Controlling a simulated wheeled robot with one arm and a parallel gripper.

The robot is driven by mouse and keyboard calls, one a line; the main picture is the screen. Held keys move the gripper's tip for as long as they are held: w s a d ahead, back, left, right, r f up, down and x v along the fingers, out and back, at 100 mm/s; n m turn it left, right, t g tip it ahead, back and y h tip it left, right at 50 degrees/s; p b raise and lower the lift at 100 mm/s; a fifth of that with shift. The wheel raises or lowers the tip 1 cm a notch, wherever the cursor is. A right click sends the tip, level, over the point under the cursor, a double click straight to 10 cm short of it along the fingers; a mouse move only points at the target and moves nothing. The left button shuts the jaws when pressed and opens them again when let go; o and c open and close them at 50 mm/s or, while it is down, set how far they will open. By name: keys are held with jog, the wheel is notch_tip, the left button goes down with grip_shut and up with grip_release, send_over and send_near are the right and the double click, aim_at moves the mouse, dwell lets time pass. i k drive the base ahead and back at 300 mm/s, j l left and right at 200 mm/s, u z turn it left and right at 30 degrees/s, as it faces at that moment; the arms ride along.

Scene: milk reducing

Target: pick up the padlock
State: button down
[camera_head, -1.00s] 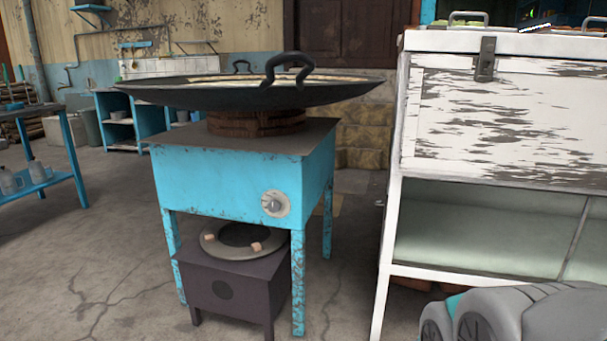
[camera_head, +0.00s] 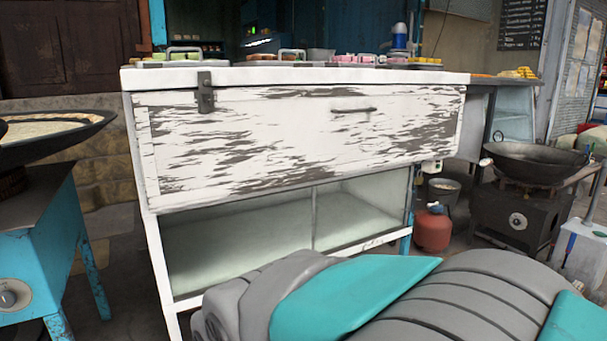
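I cannot make out a padlock anywhere in the head view. A white chest with peeling paint (camera_head: 300,135) stands in the middle, with a dark metal hasp (camera_head: 205,92) at its upper left edge. I cannot tell whether a padlock is part of that hasp or lies among the small things on top. My gripper is not in view; only grey and teal parts of my own arm show at the bottom.
A blue stove stand (camera_head: 35,225) with a wide pan (camera_head: 45,135) is at the left. A wok (camera_head: 535,160) on a dark stove (camera_head: 515,215) and a red gas bottle (camera_head: 432,230) are at the right. Colourful items and a blue-topped container (camera_head: 399,38) line the chest's top.

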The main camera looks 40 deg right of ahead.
aim_at(419, 180)
jog(key=z, duration=1.95)
